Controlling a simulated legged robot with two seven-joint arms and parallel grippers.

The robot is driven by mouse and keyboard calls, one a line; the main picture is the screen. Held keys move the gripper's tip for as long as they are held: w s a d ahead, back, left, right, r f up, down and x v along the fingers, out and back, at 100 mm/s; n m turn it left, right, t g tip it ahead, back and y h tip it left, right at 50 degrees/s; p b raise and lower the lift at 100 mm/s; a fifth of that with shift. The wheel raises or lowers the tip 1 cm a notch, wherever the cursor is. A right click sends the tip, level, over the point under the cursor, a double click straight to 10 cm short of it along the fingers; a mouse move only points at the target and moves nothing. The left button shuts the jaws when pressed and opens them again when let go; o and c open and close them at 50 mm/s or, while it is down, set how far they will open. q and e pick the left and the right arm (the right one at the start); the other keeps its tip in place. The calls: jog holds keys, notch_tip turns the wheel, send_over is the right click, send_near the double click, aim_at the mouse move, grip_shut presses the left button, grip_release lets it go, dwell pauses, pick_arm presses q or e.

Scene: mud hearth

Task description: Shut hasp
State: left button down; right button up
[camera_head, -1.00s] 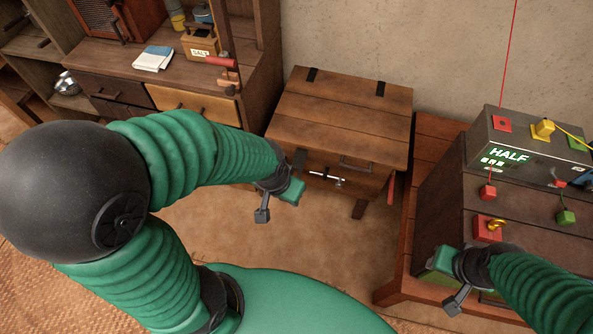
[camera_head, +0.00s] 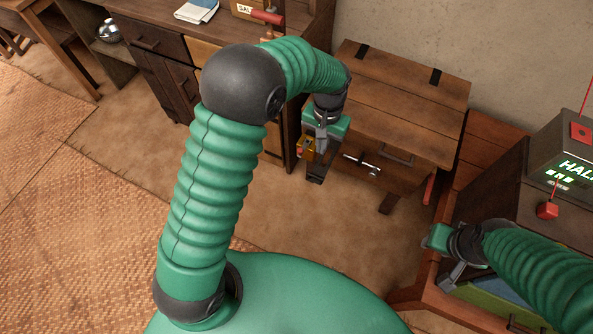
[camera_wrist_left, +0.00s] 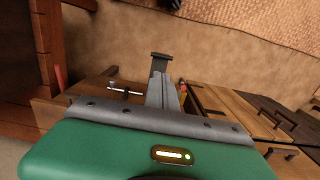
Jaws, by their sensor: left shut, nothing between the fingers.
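The wooden chest (camera_head: 405,95) stands against the wall with its lid down. A silvery bolt-like fitting (camera_head: 362,165) is on its front, below a dark handle; it also shows in the left wrist view (camera_wrist_left: 124,91). The dark hasp strap seen earlier is hidden behind my left gripper (camera_head: 316,174). That gripper is shut and empty, pointing down in front of the chest's left front, left of the fitting. Its closed fingers show in the left wrist view (camera_wrist_left: 160,62). I cannot tell whether it touches the strap. My right gripper (camera_head: 446,262) is at the right; its jaw opening is unclear.
A cabinet (camera_head: 185,55) with drawers stands close left of the chest. A small yellow-brown block (camera_head: 306,148) shows beside my left fingers. A low reddish bench (camera_head: 482,160) and a grey box (camera_head: 565,150) with a lit display stand at the right. Floor in front is clear.

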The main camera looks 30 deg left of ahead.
pick_arm(q)
jog(key=f, duration=0.1)
send_near(316, 176)
notch_tip(316, 176, down, 7)
jog(key=shift+a+b, duration=0.1)
jog(key=shift+b, duration=0.9)
pick_arm(e)
jog(key=shift+s+a+f, duration=0.1)
jog(key=shift+a+f, duration=0.05)
jog(key=shift+f, duration=0.45)
jog(key=shift+a+f, duration=0.15)
jog(key=shift+f, duration=0.4)
